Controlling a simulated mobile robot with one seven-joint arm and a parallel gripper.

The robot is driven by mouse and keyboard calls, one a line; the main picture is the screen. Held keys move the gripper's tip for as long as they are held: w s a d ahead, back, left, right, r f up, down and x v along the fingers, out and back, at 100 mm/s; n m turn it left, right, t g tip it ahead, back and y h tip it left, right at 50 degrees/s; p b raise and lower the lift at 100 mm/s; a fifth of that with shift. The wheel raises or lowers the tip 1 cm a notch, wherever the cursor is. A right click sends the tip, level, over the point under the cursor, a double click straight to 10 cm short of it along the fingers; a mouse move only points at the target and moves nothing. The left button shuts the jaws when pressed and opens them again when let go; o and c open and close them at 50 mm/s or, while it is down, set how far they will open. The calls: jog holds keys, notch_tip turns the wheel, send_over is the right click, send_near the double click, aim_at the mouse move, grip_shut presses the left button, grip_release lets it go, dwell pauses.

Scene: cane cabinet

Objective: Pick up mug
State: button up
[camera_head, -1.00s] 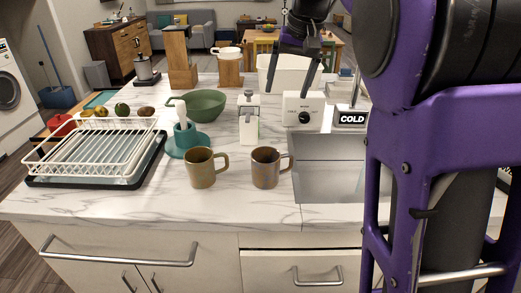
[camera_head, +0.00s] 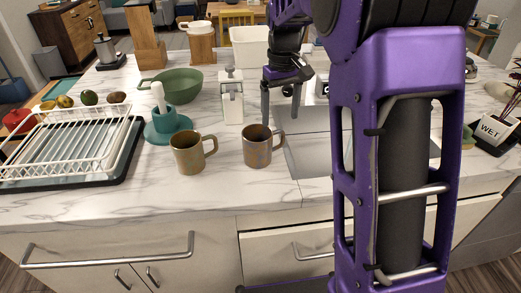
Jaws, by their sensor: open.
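Two brown mugs stand upright on the white marble counter (camera_head: 225,195). The left mug (camera_head: 187,155) is olive-brown with its handle to the right. The right mug (camera_head: 257,148) is a more mottled brown, with its handle also to the right, near the sink edge. My gripper (camera_head: 281,113) is open and empty, fingers pointing down. In the picture it is just above and to the right of the right mug, apart from it. Its exact height and depth are hard to tell.
A teal holder with a white handle (camera_head: 165,127), a green bowl (camera_head: 182,86) and a white dispenser (camera_head: 232,100) stand behind the mugs. A dish rack (camera_head: 70,145) is at left. The sink (camera_head: 312,158) is partly hidden by my arm. The counter's front strip is clear.

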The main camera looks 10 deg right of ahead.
aim_at(278, 146)
notch_tip(278, 146, down, 10)
jog(key=shift+a+r+b, duration=0.1)
jog(key=shift+b, duration=0.35)
grip_shut()
dwell(0.4)
